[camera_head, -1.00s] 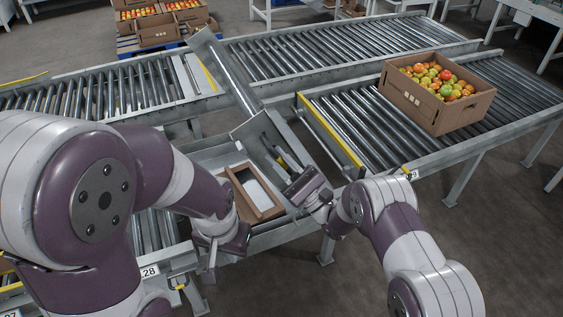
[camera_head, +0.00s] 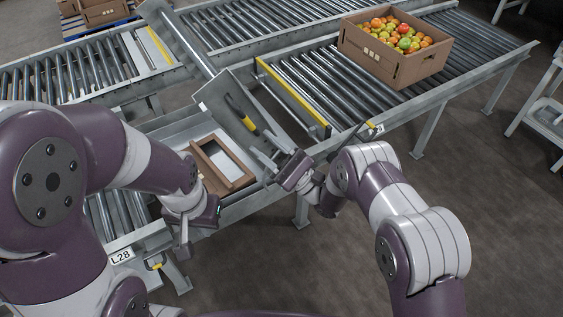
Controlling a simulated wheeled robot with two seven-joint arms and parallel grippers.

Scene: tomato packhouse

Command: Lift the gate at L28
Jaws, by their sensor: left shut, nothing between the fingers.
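The L28 label (camera_head: 121,257) is on the frame at the lower left, beside rollers. A small yellow piece (camera_head: 156,266) shows just right of it. I cannot make out the gate itself there; my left arm covers much of that area. My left gripper (camera_head: 184,248) is shut and empty, pointing down, right of and slightly above the label in the picture. I cannot tell whether it touches the frame. My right gripper (camera_head: 265,155) looks open and empty, beside the open cardboard box, well away from the label.
The open cardboard box (camera_head: 205,158) sits in a metal tray between the conveyors. A tilted metal plate with a yellow-and-black handle (camera_head: 240,113) stands behind it. A yellow-edged bar (camera_head: 293,92) crosses the right roller conveyor, which carries a tomato crate (camera_head: 383,60).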

